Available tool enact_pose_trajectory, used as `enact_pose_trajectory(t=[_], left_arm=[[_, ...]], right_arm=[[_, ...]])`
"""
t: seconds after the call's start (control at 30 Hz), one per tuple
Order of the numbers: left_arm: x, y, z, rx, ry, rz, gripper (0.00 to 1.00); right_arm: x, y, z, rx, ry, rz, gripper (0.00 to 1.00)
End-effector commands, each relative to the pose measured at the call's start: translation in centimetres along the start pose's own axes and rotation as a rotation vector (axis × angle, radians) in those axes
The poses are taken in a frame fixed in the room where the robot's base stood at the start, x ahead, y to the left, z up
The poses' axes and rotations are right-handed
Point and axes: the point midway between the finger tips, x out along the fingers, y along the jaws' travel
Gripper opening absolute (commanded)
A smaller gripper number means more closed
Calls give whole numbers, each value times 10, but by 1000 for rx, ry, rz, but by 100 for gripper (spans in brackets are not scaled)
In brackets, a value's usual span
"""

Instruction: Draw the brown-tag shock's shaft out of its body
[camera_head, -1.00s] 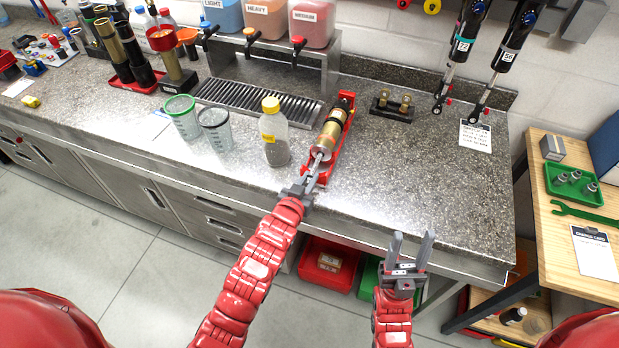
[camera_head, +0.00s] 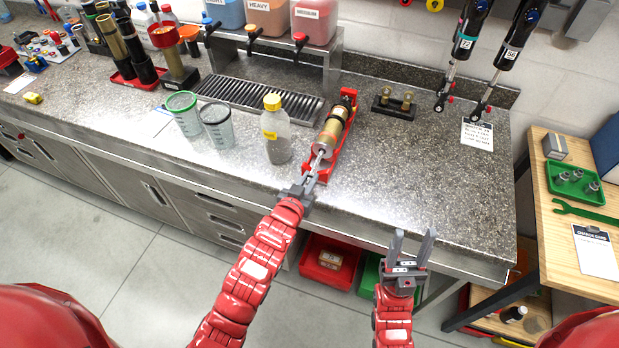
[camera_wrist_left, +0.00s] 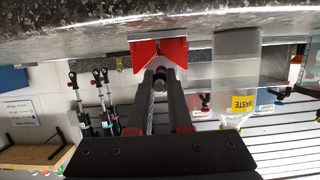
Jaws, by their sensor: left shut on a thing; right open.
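The shock's gold body (camera_head: 333,127) lies in a red cradle (camera_head: 345,132) near the counter's front edge, pointing toward me. Its grey near end and shaft (camera_head: 319,157) face my left gripper (camera_head: 309,179). The left gripper is shut on the shaft's end, which also shows between the fingers in the left wrist view (camera_wrist_left: 160,78), in front of the red cradle (camera_wrist_left: 158,52). I cannot make out a brown tag. My right gripper (camera_head: 411,248) is open and empty, in front of the counter's edge.
A clear bottle with a yellow cap (camera_head: 277,135) stands just left of the cradle. Two measuring cups (camera_head: 216,126) stand further left. A dark block with brass parts (camera_head: 394,103) stands behind right. A wooden bench (camera_head: 560,220) stands at the right.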

Motion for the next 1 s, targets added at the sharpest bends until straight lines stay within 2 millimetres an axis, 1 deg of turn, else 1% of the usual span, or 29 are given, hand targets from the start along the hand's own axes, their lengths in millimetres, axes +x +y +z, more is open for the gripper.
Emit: enact_pose_trajectory(t=[0.03, 1.0], left_arm=[[-1, 0, 6, -2, -13, -1, 0], [-10, 0, 8, -1, -11, -1, 0]], right_arm=[[0, 0, 0, 0, 0, 0, 50], [-1, 0, 0, 0, 0, 0, 50]])
